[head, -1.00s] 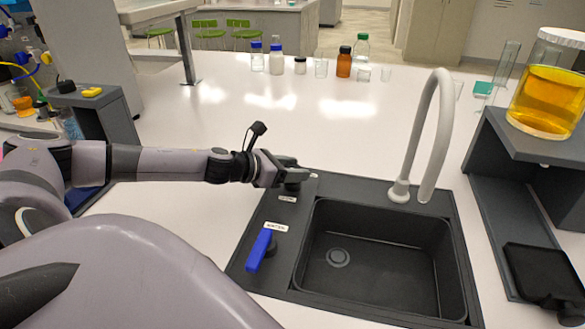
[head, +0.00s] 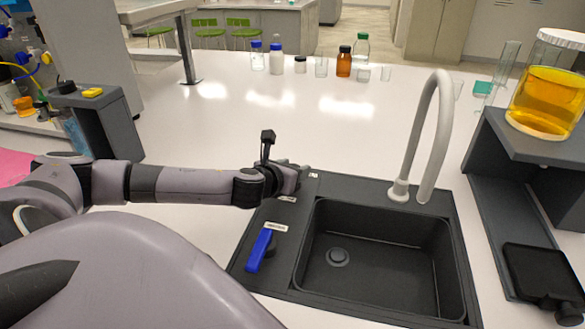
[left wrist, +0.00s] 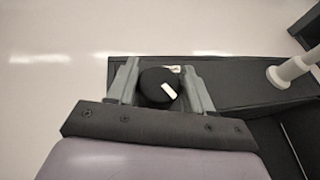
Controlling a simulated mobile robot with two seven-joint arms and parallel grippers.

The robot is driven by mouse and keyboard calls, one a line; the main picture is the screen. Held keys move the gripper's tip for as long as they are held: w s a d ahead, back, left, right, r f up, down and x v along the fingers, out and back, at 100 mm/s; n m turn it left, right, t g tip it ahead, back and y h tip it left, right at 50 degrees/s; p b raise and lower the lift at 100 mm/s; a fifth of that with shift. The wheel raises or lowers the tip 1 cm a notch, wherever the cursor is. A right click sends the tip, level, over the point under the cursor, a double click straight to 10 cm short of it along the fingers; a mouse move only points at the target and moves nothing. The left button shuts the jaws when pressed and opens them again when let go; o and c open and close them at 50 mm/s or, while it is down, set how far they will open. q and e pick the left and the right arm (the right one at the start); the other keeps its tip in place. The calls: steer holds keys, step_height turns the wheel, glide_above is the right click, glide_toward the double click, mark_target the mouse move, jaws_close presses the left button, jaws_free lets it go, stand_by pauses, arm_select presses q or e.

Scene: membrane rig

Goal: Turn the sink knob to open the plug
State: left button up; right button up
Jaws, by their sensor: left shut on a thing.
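The sink knob is a round black knob (left wrist: 158,86) with a white pointer mark, on the dark rim at the sink's back left corner. My left gripper (left wrist: 160,90) is shut on it, one finger on each side; the pointer slants toward the lower right in the left wrist view. In the head view my left gripper (head: 297,172) hides most of the knob. The black sink (head: 312,185) has a basin with a round drain (head: 338,257) at its bottom; I cannot tell whether the plug is open. My right gripper is not in view.
A blue lever (head: 259,250) with a white label stands on the sink's left rim. A pale curved faucet (head: 428,130) rises behind the basin. A dark shelf (head: 530,150) with a jar of yellow liquid (head: 545,100) stands at the right.

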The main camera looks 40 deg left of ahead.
arm_select(q)
steer(key=n+g+y, duration=0.1)
steer(key=n+y, duration=0.2)
steer(key=n+g+y, duration=0.2)
steer(key=shift+w+d+n+y, duration=0.1)
steer(key=shift+d+n+y, duration=0.05)
steer(key=shift+n+y, duration=0.25)
steer(key=n+g+y, duration=0.3)
steer(key=n+g, duration=0.1)
steer(key=shift+g, duration=0.3)
steer(key=n+g+y, duration=0.1)
steer(key=n+g, duration=0.6)
steer(key=g, duration=0.1)
steer(key=shift+f+n, duration=0.1)
steer(key=shift+n, duration=0.2)
steer(key=shift+n+g+b, duration=0.3)
steer(key=shift+n+g, duration=0.3)
steer(key=shift+g, duration=0.2)
steer(key=shift+a+n+g+h+b, duration=0.2)
steer(key=shift+n+g+h+b, duration=0.35)
steer(key=shift+n+g, duration=0.7)
steer(key=o, duration=1)
steer(key=shift+h, duration=0.25)
